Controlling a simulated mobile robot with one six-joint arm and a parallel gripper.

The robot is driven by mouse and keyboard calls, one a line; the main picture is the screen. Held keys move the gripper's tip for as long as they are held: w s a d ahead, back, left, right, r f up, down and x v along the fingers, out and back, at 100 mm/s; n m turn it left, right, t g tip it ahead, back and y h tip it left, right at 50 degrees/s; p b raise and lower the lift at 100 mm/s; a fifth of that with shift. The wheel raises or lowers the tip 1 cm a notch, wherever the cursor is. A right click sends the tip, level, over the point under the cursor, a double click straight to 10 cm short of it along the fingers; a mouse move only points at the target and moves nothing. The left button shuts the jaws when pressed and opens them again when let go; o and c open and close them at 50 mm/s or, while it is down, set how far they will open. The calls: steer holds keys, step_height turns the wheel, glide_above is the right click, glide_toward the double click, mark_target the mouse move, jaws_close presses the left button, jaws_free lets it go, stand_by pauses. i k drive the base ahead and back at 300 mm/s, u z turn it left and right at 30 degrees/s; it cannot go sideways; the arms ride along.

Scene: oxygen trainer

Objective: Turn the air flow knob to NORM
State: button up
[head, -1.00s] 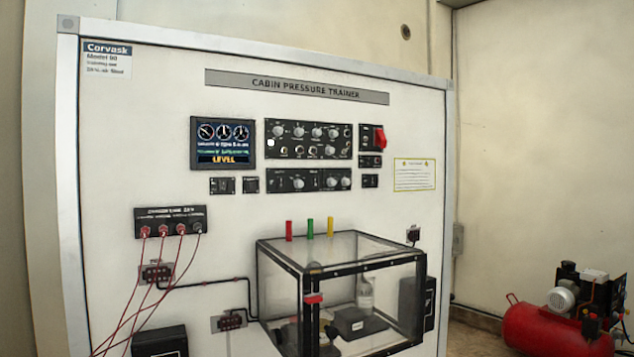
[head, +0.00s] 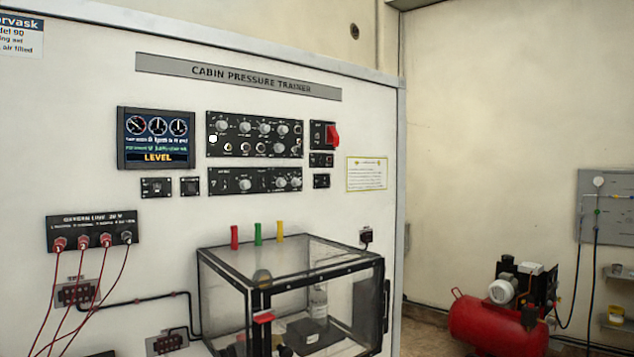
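The white cabin pressure trainer panel (head: 80,140) fills the left and middle of the head view. Its upper black control panel (head: 254,134) carries several grey round knobs and small connectors. A lower black panel (head: 254,180) carries one knob (head: 245,184) near its middle and a pair (head: 288,181) at its right. The labels are too small to read, so I cannot tell which knob is air flow or where it points. My gripper is not in view.
A display (head: 156,138) reads LEVEL. A red switch cover (head: 332,135) sits right of the knobs. A clear box (head: 290,290) juts out below them. Red cables (head: 45,300) hang at lower left. A red compressor (head: 490,325) stands on the floor at right.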

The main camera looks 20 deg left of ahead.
mark_target(244, 184)
steer(key=z, duration=0.1)
steer(key=k, duration=1.15)
steer(key=u, duration=0.7)
steer(key=i, duration=1)
steer(key=u, duration=0.05)
